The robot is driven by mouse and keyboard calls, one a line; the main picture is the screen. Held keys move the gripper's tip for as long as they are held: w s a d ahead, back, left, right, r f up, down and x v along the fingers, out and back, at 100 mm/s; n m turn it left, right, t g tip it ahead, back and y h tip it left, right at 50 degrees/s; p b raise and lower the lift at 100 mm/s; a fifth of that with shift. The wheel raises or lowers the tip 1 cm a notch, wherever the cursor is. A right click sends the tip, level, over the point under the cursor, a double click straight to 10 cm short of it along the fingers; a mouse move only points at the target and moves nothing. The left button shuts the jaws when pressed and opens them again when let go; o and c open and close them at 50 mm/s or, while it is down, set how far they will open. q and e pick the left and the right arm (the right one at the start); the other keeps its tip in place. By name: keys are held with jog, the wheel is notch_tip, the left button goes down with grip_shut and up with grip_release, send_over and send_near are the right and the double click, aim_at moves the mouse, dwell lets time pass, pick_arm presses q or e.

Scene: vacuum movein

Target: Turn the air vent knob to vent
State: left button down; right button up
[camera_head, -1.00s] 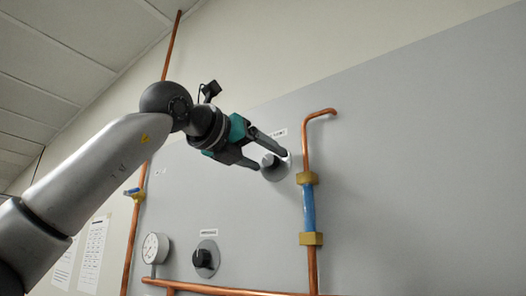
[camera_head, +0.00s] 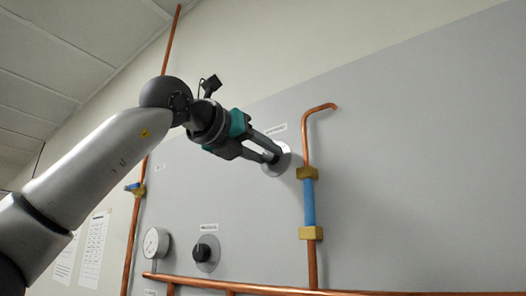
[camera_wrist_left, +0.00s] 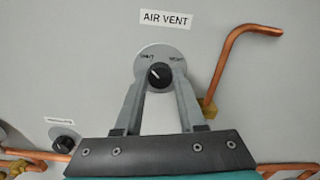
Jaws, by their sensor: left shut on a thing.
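The air vent knob (camera_wrist_left: 159,75) is a black round knob on a grey disc (camera_wrist_left: 180,70), under a white AIR VENT label (camera_wrist_left: 166,19). Small words on the disc appear to read SHUT at left and VENT at right. The knob's white mark points to the upper left, toward the left word. My left gripper (camera_wrist_left: 159,88) is shut on the knob, one finger on each side. In the head view, my left gripper (camera_head: 275,158) reaches the disc (camera_head: 284,165) from the left, and its fingers hide most of the knob. My right gripper is not in view.
A copper pipe with a blue section (camera_head: 309,204) and brass fittings stands just right of the knob. Below are a second black knob (camera_head: 202,252), a white gauge (camera_head: 155,243) and a horizontal copper pipe (camera_head: 250,288). The grey panel at right is bare.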

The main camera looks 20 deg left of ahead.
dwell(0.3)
pick_arm(q)
jog(key=m+p, duration=0.1)
jog(key=m, duration=0.4)
jog(key=shift+r, duration=0.1)
jog(key=m+p, duration=0.1)
jog(key=m, duration=0.3)
jog(key=shift+m+p, duration=0.3)
jog(key=shift+p, duration=0.1)
jog(key=m+p, duration=0.1)
jog(key=m, duration=0.3)
jog(key=shift+s+d+m+p, duration=0.1)
jog(key=shift+m+p, duration=0.55)
jog(key=shift+m, duration=1.45)
jog(key=c, duration=0.5)
grip_release()
